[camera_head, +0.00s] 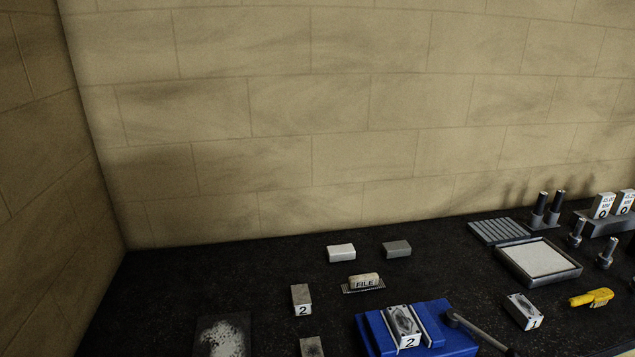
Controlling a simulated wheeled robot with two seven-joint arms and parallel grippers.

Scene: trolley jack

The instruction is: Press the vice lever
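A blue vice (367,336) sits on the dark bench at the bottom middle. A block marked 2 (404,329) lies between its pale jaws. The vice lever (479,332) is a grey bar with a rounded knob at its upper left end. It slants down to the right from the vice's right side. The lower part of the vice is cut off by the picture's bottom edge. Neither of my grippers shows in the head view.
A file block (364,282), a block marked 2 (301,300) and two plain blocks (341,252) stand left of and behind the vice. A block marked 1 (524,311), a yellow tool (591,298) and a framed tray (571,272) are at right.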

